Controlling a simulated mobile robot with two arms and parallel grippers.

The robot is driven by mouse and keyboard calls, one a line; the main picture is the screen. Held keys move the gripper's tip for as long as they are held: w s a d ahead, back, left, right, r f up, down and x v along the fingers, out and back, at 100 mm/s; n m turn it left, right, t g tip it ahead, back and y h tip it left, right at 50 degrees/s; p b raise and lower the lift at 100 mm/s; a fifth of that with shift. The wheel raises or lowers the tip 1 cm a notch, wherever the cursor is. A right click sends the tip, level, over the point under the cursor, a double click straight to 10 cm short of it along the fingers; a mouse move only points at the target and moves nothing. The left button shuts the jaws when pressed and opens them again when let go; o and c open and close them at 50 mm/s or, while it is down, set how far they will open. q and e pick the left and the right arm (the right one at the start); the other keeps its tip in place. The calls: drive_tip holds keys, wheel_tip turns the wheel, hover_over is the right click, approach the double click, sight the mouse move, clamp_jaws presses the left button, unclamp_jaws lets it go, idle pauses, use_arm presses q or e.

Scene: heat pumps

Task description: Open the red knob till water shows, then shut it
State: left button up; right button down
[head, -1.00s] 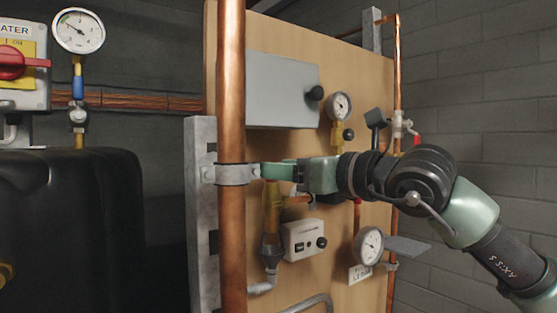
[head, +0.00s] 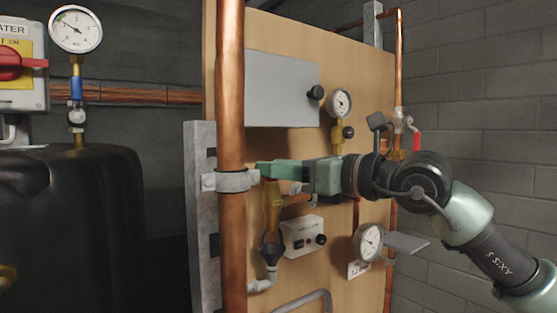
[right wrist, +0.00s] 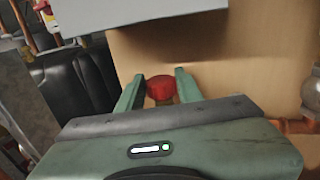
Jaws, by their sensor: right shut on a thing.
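The red knob (right wrist: 161,88) shows in the right wrist view, between the two fingers of my right gripper (right wrist: 160,78). The gripper is shut on it. In the head view my right gripper (head: 268,170) reaches leftward across the wooden board, and its fingers hide the knob. A brass valve body (head: 272,205) hangs below the fingers. It leads down to a dark funnel (head: 270,248) and a pale bent outlet pipe (head: 262,285). I cannot make out any water there. My left gripper is not in view.
A thick copper pipe (head: 231,100) stands close left of the fingers. A grey box (head: 282,90) sits above, and a white control box (head: 302,236) below. Gauges (head: 340,103) and a red lever (head: 416,141) are to the right. A black tank (head: 70,220) stands left.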

drive_tip(key=n+g+y+p, duration=0.1)
drive_tip(key=n+g+p, duration=0.1)
drive_tip(key=g+p, duration=0.1)
drive_tip(key=n+g+y+p, duration=0.1)
drive_tip(key=n+g+p, duration=0.2)
drive_tip(key=g, duration=0.2)
drive_tip(key=w+n+g+y+p, duration=0.1)
drive_tip(key=n+g+p, duration=0.2)
drive_tip(key=g+p, duration=0.1)
drive_tip(key=shift+w+d+r+y, duration=0.1)
drive_tip(key=shift+d+r+y, duration=0.05)
drive_tip(key=shift+r+y, duration=0.2)
drive_tip(key=shift+f+n+g+p, duration=0.25)
drive_tip(key=shift+n+g+p, duration=0.65)
drive_tip(key=shift+g+p, duration=0.4)
drive_tip(key=shift+w, duration=0.1)
drive_tip(key=c, duration=0.9)
unclamp_jaws()
drive_tip(key=shift+f, duration=0.1)
drive_tip(key=shift+c, duration=0.2)
